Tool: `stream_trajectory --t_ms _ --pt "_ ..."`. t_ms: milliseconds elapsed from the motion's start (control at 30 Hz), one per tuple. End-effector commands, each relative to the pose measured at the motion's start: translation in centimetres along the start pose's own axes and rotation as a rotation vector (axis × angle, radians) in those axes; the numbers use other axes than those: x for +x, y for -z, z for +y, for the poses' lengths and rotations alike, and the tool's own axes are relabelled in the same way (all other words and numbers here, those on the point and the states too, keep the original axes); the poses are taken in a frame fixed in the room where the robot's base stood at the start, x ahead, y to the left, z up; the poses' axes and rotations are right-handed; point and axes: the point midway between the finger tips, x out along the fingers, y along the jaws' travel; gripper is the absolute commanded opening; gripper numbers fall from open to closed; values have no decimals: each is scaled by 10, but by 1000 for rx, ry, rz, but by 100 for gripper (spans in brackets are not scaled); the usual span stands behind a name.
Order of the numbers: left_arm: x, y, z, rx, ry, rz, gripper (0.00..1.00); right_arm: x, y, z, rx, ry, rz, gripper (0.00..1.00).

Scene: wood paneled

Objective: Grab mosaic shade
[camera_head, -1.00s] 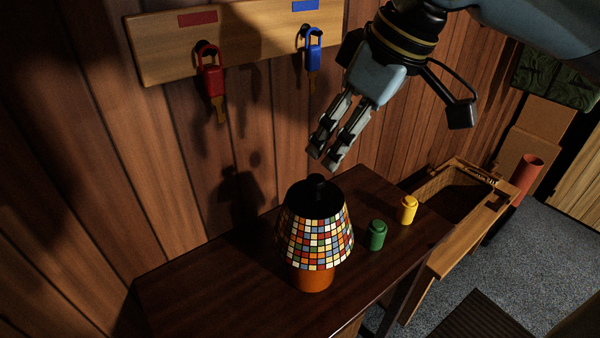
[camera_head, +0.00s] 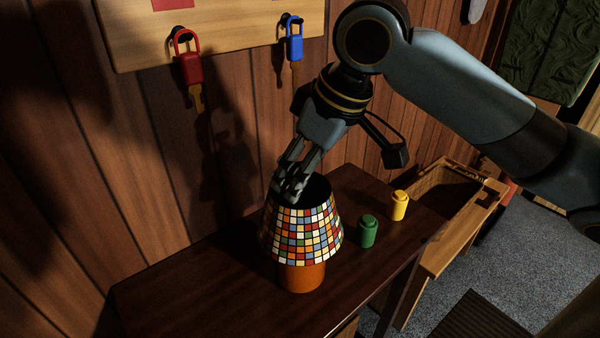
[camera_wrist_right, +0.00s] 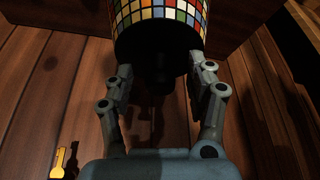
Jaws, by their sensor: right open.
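The mosaic shade (camera_head: 305,233), covered in small coloured tiles, sits on an orange lamp base (camera_head: 301,276) on the dark wooden table. My right gripper (camera_head: 286,196) is at the shade's dark open top, on its upper left side. In the right wrist view the shade (camera_wrist_right: 160,14) is at the top, and the open fingers of my right gripper (camera_wrist_right: 163,88) stand apart with nothing held between them. I cannot tell whether the fingers touch the shade. My left gripper is not in view.
A green canister (camera_head: 368,232) and a yellow one (camera_head: 399,206) stand right of the lamp. A wooden crate (camera_head: 455,215) is beyond them. A board (camera_head: 215,28) with a red padlock (camera_head: 188,62) and a blue padlock (camera_head: 293,40) hangs on the wall.

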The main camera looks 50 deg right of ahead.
Motion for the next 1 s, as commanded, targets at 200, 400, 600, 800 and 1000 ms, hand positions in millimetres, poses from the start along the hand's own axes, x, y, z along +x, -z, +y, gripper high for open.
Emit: stream_trajectory --t_ms 200,400,600,800,1000 --pt "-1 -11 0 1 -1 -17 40 -1 0 0 -1 -1 1 50" --pt "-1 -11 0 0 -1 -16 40 -1 0 0 -1 0 1 23" --pt "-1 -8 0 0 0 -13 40 -1 0 0 -1 0 1 0" --pt "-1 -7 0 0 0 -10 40 -1 0 0 -1 0 1 0" --pt "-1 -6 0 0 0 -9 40 -1 0 0 -1 -1 1 0"
